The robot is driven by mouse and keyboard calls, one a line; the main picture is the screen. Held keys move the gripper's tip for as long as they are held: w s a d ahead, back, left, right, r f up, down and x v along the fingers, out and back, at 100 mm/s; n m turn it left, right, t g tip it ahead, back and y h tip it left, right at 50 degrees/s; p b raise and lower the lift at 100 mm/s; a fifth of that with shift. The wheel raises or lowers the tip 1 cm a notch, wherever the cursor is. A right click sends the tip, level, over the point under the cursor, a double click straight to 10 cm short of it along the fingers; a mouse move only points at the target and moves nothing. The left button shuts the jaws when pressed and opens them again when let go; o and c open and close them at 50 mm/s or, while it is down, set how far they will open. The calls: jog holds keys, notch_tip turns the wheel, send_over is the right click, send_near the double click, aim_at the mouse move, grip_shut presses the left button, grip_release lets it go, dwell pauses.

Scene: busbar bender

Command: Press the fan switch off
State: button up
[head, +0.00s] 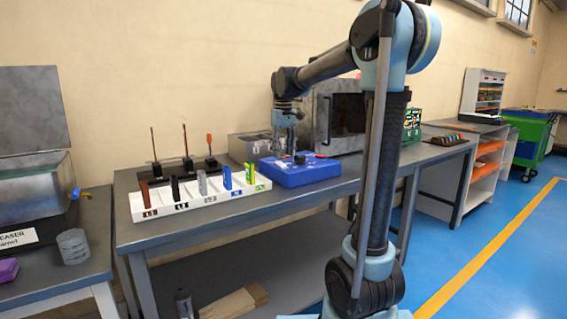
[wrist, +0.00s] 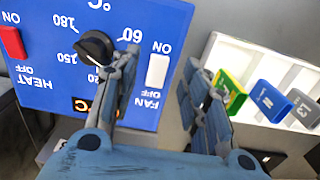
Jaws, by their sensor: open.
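The blue control box (head: 300,174) sits on the workbench in the head view. In the wrist view its panel (wrist: 62,92) appears upside down. The white fan switch (wrist: 158,70) is on the panel's right side, between the ON and OFF labels. I cannot tell which end of it is pressed in. My gripper (head: 287,146) is above the box, pointing down. In the wrist view its two fingers are spread apart and empty, with the fan switch showing between them. Whether a finger touches the panel is unclear.
A black dial (wrist: 96,46) lies beside the left finger, and a red heat switch (wrist: 12,42) is farther left. A white slotted rack (head: 205,195) with coloured pieces stands beside the box. A grey oven-like machine (head: 333,118) stands behind it.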

aim_at(284, 165)
jog(key=shift+f, duration=2.2)
grip_shut()
